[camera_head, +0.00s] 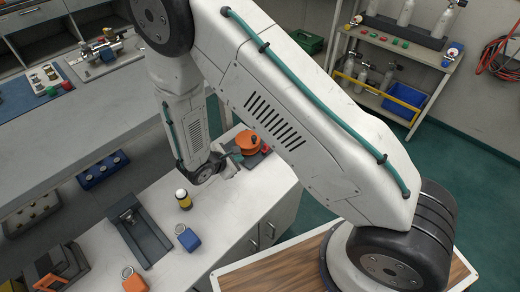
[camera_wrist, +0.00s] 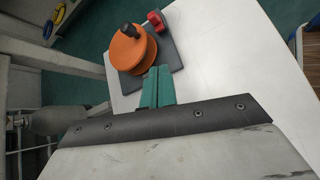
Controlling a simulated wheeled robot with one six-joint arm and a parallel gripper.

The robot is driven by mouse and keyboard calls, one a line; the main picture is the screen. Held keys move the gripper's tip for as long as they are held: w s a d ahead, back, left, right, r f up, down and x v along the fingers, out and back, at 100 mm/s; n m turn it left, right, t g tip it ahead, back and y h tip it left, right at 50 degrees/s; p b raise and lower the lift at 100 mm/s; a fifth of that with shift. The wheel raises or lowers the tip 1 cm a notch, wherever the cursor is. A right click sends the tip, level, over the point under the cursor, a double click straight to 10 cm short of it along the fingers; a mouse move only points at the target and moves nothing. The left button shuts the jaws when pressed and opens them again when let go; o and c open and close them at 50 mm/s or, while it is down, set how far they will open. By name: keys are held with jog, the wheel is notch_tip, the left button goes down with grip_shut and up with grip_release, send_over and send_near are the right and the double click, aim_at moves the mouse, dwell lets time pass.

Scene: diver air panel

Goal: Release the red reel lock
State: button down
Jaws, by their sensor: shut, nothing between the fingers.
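An orange reel (camera_wrist: 133,50) with a black knob (camera_wrist: 131,30) stands on a dark grey base plate (camera_wrist: 170,52). The red reel lock (camera_wrist: 156,19) sits on the plate's far edge, beside the reel. In the head view the orange reel (camera_head: 247,140) is at the far end of the white counter, partly behind my arm, with the red lock (camera_head: 265,149) small to its right. My gripper (camera_wrist: 160,70) has two teal fingers side by side, shut and empty, at the near edge of the plate. The lock lies beyond the fingertips, apart from them.
A yellow-and-black canister (camera_head: 184,199), a blue block (camera_head: 187,238) and a dark tray (camera_head: 140,230) stand on the white counter. The counter right of the reel is bare in the wrist view. Shelves with cylinders (camera_head: 405,50) stand at the back right.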

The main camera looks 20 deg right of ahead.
jog(key=n+h, duration=0.1)
jog(key=a+n+h, duration=0.1)
jog(key=n, duration=0.1)
jog(key=shift+a+f, duration=0.1)
jog(key=shift+f, duration=0.25)
send_near(264, 148)
jog(key=f, duration=0.1)
jog(key=d+f, duration=0.1)
jog(key=f, duration=0.1)
jog(key=shift+w+d+f, duration=0.15)
jog(key=shift+w+d, duration=0.15)
jog(key=shift+w, duration=0.05)
jog(key=shift+w+d, duration=0.25)
jog(key=shift+d, duration=0.3)
jog(key=shift+w+d, duration=0.25)
jog(key=shift+d, duration=0.3)
jog(key=shift+w+d, duration=0.3)
jog(key=shift+d, duration=0.3)
